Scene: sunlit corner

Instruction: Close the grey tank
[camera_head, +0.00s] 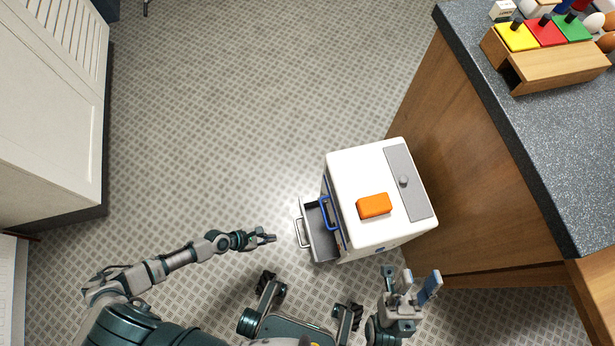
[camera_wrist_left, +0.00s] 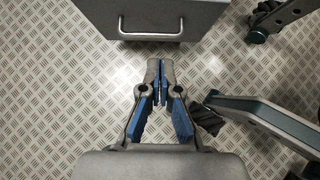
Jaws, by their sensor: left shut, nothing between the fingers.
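The grey tank (camera_head: 322,243) is a drawer-like box pulled out of the left side of a white cabinet (camera_head: 352,165). Its metal handle (camera_head: 301,233) faces left. In the left wrist view the grey tank (camera_wrist_left: 155,20) shows its front at the top, with the handle (camera_wrist_left: 151,33) below its middle. My left gripper (camera_head: 272,237) is shut and empty, just left of the handle and apart from it. It also shows in the left wrist view (camera_wrist_left: 160,64), pointing toward the tank. My right gripper (camera_head: 413,275) is open and empty, in front of the cabinet.
A blue handle (camera_head: 325,212) sits on the cabinet beside the open tank. An orange block (camera_head: 374,206) lies on the cabinet top. A counter (camera_head: 525,130) stands at right, holding a wooden box (camera_head: 550,65). Floor at the left is clear up to a white cupboard (camera_head: 50,110).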

